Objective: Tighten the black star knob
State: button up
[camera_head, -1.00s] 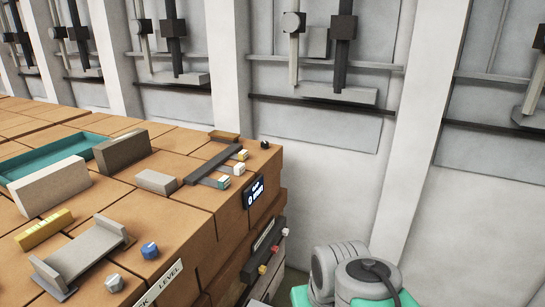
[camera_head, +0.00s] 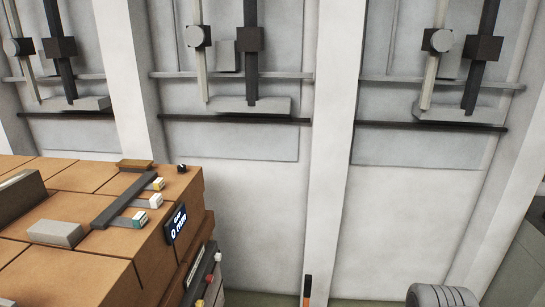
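A small black knob (camera_head: 182,168) sits on the top of the brick-coloured block stack (camera_head: 110,265), near its far right corner. It is too small to make out a star shape or how tight it is. A dark bar (camera_head: 122,200) with several small coloured blocks along it lies just left of the knob. My gripper is not in view.
A grey block (camera_head: 55,233) lies on top. A black and orange upright thing (camera_head: 307,290) stands at the bottom middle. Panelled grey walls (camera_head: 255,190) stand behind.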

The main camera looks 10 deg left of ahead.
aim_at(182, 168)
jog(key=z, duration=0.65)
jog(key=i, duration=2.4)
jog(key=u, duration=3.95)
jog(key=i, duration=0.5)
